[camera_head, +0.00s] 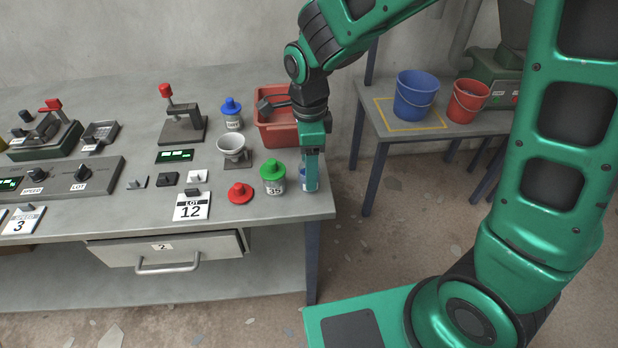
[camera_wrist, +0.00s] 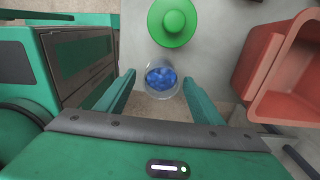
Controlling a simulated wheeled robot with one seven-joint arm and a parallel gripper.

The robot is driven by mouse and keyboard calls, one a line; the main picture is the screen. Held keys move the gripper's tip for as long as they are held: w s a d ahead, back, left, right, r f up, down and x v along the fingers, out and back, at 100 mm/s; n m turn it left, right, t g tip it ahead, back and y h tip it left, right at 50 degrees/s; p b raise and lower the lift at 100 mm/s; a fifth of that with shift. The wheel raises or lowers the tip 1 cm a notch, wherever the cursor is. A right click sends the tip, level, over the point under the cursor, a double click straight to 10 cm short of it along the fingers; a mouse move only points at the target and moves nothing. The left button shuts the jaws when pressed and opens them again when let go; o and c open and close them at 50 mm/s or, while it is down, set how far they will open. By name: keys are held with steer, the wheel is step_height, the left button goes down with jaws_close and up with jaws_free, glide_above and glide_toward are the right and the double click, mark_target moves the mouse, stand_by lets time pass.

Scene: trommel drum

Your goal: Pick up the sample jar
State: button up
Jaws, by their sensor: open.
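A clear open jar (camera_wrist: 161,79) filled with blue pieces, which looks like the sample jar, stands near the table's right edge. In the head view the jar (camera_head: 309,182) is partly hidden by my gripper (camera_head: 312,157). In the wrist view my open gripper (camera_wrist: 159,88) has one finger on each side of the jar, with a visible gap to each. My gripper points down from above the jar. I cannot tell exactly how far down the fingers reach along it.
A green-lidded jar marked 35 (camera_head: 272,178) stands close to the left of the clear jar; its green lid (camera_wrist: 173,22) shows in the wrist view. A red bin (camera_head: 274,133) is behind. A red lid (camera_head: 240,192) and grey funnel cup (camera_head: 233,150) lie further left.

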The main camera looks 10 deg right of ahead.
step_height(320, 180, down, 4)
steer(key=shift+w+d+f, duration=0.1)
steer(key=shift+w, duration=0.05)
jaws_close()
stand_by(0.3)
